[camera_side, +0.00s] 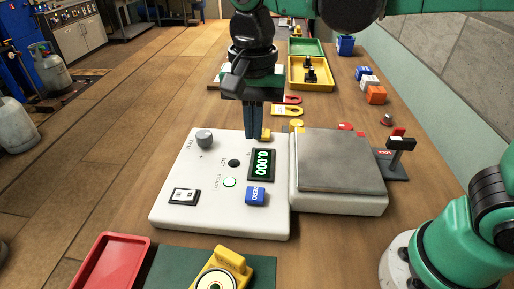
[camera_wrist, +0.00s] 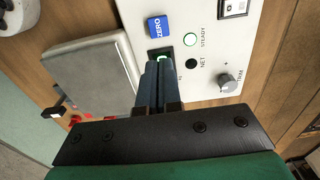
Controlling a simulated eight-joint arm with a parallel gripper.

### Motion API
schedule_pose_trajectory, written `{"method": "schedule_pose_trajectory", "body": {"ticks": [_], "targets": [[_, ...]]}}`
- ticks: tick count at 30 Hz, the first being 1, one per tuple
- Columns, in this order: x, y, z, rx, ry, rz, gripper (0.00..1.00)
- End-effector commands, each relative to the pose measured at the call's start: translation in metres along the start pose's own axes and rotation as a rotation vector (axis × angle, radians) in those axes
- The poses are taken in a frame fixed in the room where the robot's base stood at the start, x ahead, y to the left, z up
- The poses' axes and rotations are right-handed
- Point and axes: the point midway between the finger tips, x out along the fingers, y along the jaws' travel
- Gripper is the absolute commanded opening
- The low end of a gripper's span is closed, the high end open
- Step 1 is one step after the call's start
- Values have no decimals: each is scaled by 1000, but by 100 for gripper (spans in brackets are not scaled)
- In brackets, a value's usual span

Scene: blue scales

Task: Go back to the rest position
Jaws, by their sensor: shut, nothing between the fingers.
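My gripper (camera_side: 254,134) points down with its two dark blue fingers together and nothing between them. In the wrist view the shut fingers (camera_wrist: 157,66) partly cover the display. The panel carries a display (camera_side: 262,164) reading 0.000, a blue ZERO button (camera_side: 256,196), a grey knob (camera_side: 204,138), a black NET spot, a green-ringed STEADY light and a rocker switch (camera_side: 184,196). The grey weighing plate (camera_side: 335,160) is empty.
A red tray (camera_side: 115,262) and a yellow device (camera_side: 222,270) lie at the near edge. Coloured blocks (camera_side: 376,95) line the right side. A black stand (camera_side: 398,150) is right of the plate.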

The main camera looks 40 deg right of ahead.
Motion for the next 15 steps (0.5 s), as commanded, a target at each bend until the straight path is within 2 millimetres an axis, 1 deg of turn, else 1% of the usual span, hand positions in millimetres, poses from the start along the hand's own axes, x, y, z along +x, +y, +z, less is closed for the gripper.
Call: {"method": "schedule_pose_trajectory", "body": {"ticks": [7, 10, 13, 15], "targets": [[0, 0, 0, 0, 0, 0, 0], [0, 4, -3, -22, 8, -17, 0], [2, 17, -12, -107, 45, -78, 0], [6, 31, -21, -203, 99, -138, 0]]}}
